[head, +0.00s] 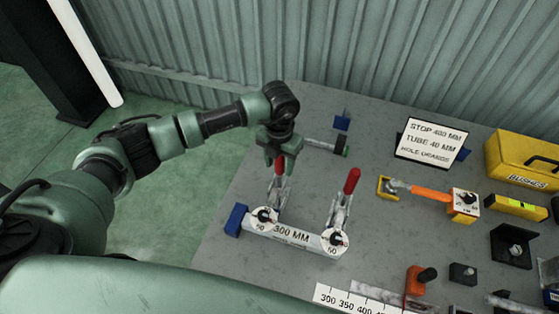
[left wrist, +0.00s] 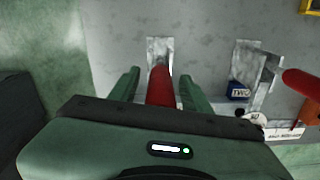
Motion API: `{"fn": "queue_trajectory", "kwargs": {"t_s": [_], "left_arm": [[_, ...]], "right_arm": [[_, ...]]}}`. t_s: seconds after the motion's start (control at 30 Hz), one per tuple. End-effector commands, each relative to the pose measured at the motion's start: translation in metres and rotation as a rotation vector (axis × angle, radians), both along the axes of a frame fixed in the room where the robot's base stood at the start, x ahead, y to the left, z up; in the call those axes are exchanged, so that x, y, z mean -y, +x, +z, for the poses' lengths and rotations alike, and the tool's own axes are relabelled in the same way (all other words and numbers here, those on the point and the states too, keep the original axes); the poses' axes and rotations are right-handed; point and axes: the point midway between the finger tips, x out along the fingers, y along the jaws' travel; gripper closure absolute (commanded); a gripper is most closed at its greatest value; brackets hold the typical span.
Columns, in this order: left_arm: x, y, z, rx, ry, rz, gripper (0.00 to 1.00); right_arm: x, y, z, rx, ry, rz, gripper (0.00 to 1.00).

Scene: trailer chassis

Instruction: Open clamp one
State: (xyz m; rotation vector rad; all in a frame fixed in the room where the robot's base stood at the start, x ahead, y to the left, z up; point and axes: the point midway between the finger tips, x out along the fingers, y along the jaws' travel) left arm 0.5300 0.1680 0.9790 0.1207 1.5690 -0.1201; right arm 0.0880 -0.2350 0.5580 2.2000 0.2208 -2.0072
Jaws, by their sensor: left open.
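Two toggle clamps with red handles stand on the grey bench behind the tube marked 300 MM (head: 290,236). The left clamp (head: 273,195) has its red handle up, partly hidden by my left gripper (head: 279,160). The other clamp (head: 340,207) stands to its right with its red handle up; in the left wrist view a blue tag (left wrist: 238,90) reading TWO is beside it. No tag shows on the left clamp. My left gripper is open above the left clamp, and in the left wrist view its red handle (left wrist: 160,88) lies between the fingers. My right gripper is out of view.
A sign (head: 431,141) stands at the back of the bench. An orange-handled tool (head: 430,192), a yellow case (head: 525,158) and a yellow level (head: 515,207) lie to the right. A ruler strip (head: 350,300) is at the front. A corrugated wall rises behind the bench.

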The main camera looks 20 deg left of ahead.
Motion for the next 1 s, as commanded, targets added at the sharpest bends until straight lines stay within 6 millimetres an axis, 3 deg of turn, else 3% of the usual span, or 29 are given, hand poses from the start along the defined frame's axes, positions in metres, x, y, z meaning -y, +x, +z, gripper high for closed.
{"fn": "queue_trajectory", "kwargs": {"t_s": [0.2,0.37,1.0], "left_arm": [[0.0002,0.0001,-0.0007,0.000,0.000,0.000,0.55],[0.0002,0.0001,-0.0005,0.000,0.000,0.000,0.99],[0.0000,0.0005,0.0003,0.001,0.000,0.000,1.00]], "right_arm": [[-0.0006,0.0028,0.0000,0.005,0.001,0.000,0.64],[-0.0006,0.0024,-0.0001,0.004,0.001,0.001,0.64],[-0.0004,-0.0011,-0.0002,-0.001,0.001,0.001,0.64]]}}
